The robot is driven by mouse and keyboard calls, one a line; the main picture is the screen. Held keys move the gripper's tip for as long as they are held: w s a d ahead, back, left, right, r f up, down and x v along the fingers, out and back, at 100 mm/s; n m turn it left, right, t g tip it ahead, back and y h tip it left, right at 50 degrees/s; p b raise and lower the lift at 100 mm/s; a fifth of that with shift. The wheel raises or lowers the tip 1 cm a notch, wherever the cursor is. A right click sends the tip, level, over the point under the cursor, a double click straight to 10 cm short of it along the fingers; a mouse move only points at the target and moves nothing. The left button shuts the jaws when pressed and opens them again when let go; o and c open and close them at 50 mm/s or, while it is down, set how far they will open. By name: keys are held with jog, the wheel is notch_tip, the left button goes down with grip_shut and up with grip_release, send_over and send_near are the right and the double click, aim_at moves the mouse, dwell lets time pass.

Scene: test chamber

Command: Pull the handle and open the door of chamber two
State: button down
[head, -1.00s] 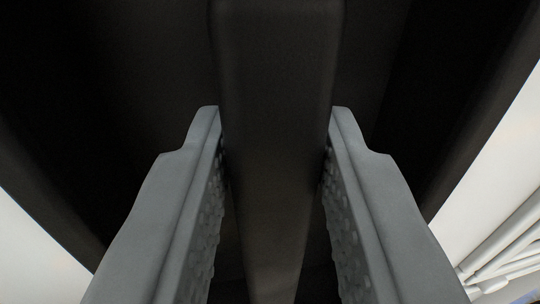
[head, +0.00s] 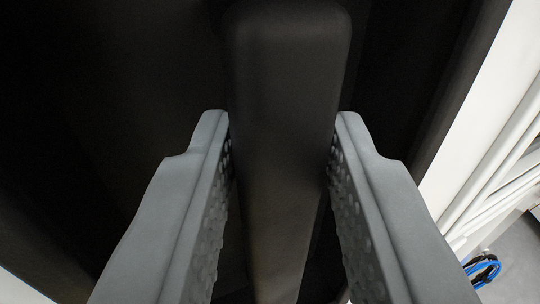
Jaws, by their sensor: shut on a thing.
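A dark bar-shaped handle (head: 285,90) runs down the middle of the head view, with its rounded upper end in sight. My gripper (head: 283,135) has one grey finger on each side of the handle and is shut on it, the studded pads facing the bar. Behind the handle is a large, very dark surface (head: 130,90), which seems to be the door. It is too dark to tell how far it stands open. No chamber number is in view.
A white wall or frame (head: 490,110) with pale pipes or rails (head: 505,170) stands at the right. Blue and black cables (head: 483,268) lie by a grey floor (head: 522,262) at the lower right. A pale strip shows at the lower left corner.

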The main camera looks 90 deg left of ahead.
jog(key=d, duration=0.1)
jog(key=w+d, duration=0.1)
jog(key=shift+w+d+f, duration=0.2)
jog(key=shift+w+d, duration=0.1)
jog(key=c, duration=1.2)
grip_release()
jog(key=shift+w+f, duration=0.1)
jog(key=shift+f, duration=0.05)
jog(key=s+d, duration=0.1)
jog(key=d, duration=1.6)
jog(key=shift+s+d, duration=0.15)
jog(key=shift+s, duration=0.15)
